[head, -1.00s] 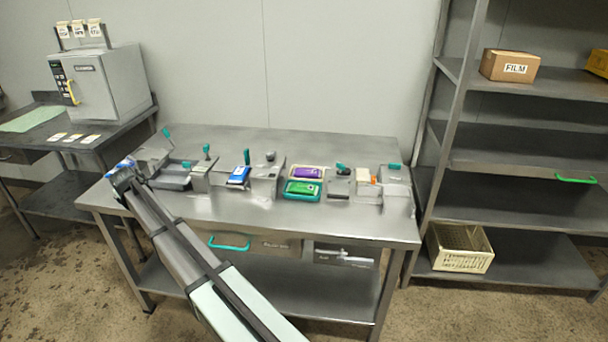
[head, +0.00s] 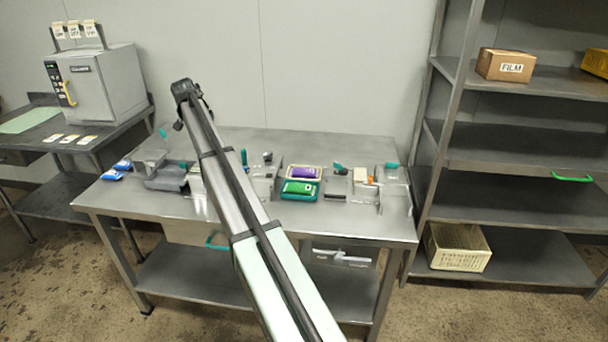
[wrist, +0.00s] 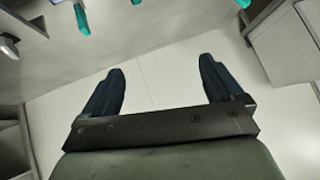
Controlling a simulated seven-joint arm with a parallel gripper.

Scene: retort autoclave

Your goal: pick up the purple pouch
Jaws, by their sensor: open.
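The purple pouch (head: 305,172) lies in a cream tray (head: 289,168) on the middle of the steel table, just behind a green pouch (head: 299,188) in a teal tray (head: 314,197). My gripper (head: 185,90) is raised, to the left of the purple pouch and well apart from it. In the wrist view its two dark fingers (wrist: 160,72) are spread with nothing between them. I cannot make out the purple pouch in the wrist view.
Two blue pouches (head: 117,170) lie at the table's left end. Grey fixtures with teal handles stand along the table, partly hidden by my arm. A steel shelf (head: 510,160) stands right, and a boxy machine (head: 92,82) left. The table's front strip is mostly clear.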

